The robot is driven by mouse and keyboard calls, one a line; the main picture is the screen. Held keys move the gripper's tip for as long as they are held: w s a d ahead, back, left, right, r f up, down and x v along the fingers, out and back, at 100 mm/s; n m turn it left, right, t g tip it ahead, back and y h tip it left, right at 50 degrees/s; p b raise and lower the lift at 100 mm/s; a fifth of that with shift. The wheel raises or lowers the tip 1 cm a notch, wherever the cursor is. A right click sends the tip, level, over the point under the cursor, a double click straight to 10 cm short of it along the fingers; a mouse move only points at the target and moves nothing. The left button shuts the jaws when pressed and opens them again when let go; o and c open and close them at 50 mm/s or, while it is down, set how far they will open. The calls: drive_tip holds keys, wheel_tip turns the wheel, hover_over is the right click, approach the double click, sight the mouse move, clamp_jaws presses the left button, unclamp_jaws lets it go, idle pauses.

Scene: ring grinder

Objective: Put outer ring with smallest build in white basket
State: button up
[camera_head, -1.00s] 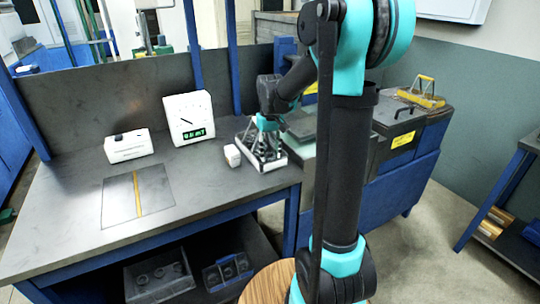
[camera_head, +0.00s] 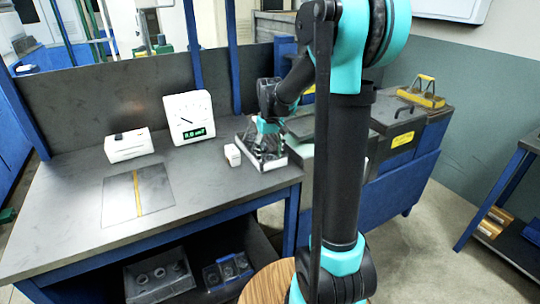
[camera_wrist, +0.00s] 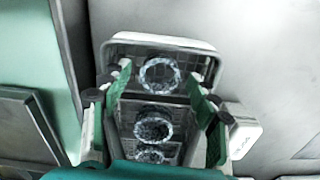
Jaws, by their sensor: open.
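A white-rimmed wire basket (camera_wrist: 205,46) fills the middle of the wrist view. Several shiny metal rings show in a row within its outline: a far ring (camera_wrist: 160,75), a middle ring (camera_wrist: 153,131) and a partly covered near ring (camera_wrist: 149,156). Their sizes are hard to compare at this angle. My gripper (camera_wrist: 162,84) is open and empty, its green fingers spread on either side of the row. In the head view the basket (camera_head: 275,166) stands at the bench's right end, with my gripper (camera_head: 264,146) over it.
A small white box (camera_head: 232,155) stands just left of the basket. A white gauge with a green display (camera_head: 190,118) and a white device (camera_head: 129,146) stand farther left. Dark boxes are close on the right. Trays with round parts (camera_head: 160,275) lie under the bench.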

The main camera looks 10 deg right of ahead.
wheel_tip(320, 180, up, 12)
drive_tip(key=s+d+f+m+t, duration=0.1)
drive_tip(key=s+d+f+t, duration=0.1)
drive_tip(key=s+f, duration=0.7)
drive_tip(key=s+d+f+m+t, duration=0.1)
drive_tip(key=s+d+f+t, duration=0.1)
drive_tip(key=s+f, duration=0.8)
drive_tip(key=s, duration=0.3)
drive_tip(key=shift+f, duration=0.2)
